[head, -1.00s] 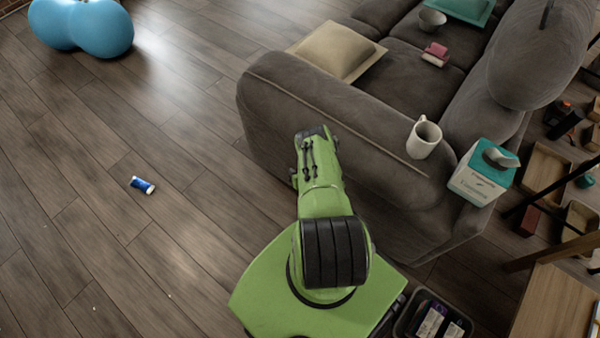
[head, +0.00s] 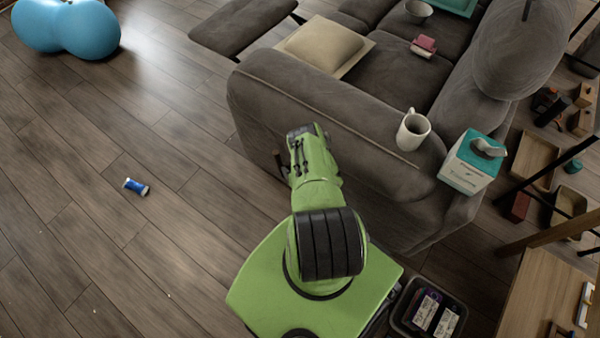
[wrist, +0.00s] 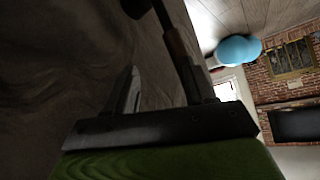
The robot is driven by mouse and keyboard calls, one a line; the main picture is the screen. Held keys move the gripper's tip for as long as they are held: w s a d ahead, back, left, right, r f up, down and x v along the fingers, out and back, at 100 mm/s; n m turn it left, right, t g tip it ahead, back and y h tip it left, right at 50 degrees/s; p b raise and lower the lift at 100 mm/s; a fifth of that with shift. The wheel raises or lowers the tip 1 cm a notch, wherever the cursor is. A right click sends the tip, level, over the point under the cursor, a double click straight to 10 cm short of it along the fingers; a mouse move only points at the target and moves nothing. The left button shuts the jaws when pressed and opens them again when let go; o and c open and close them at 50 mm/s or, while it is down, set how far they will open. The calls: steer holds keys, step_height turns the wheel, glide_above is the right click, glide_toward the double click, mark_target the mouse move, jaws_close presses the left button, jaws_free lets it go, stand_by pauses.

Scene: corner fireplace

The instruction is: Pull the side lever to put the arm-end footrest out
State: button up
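The grey sofa (head: 330,120) has a dark upholstered footrest (head: 240,28) standing out beyond its arm-end seat. The side lever (head: 279,163), with a brown handle, shows on the outer side of the sofa arm, just left of my wrist. In the wrist view the lever's brown handle (wrist: 178,58) lies near the right finger, with its dark rod above. My gripper (wrist: 160,85) has its fingers apart, beside the sofa's side; I cannot tell whether a finger touches the handle. In the head view my own wrist hides the fingers.
A white mug (head: 412,132) and a teal-topped tissue box (head: 470,165) sit on the sofa arm. A blue-and-white cylinder (head: 136,187) lies on the floor, left. A blue peanut ball (head: 68,28) is far left. The floor between is mostly open.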

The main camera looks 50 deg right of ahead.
steer(key=p+v, duration=0.5)
steer(key=v, duration=0.8)
steer(key=shift+r, duration=0.25)
steer(key=shift+s+a, duration=0.1)
